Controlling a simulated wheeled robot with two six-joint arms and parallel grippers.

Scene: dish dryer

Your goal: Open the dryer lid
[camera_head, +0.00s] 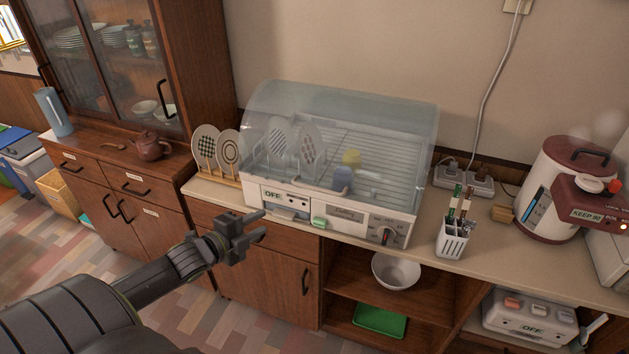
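The dish dryer (350,212) stands on the counter in the middle of the view, white with an OFF label and a dial on its front. Its clear curved lid (390,120) is down over the rack. My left gripper (262,225) is in front of the dryer's lower left corner, near the counter edge, apart from the lid. Its fingers are spread with nothing between them. My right gripper is not in view.
Plates in a wooden stand (207,148) are left of the dryer. A cutlery holder (453,240) and a large red-and-white pot (560,190) are to its right. An open shelf below holds a white bowl (396,271). Wooden cabinets (140,225) stand at the left.

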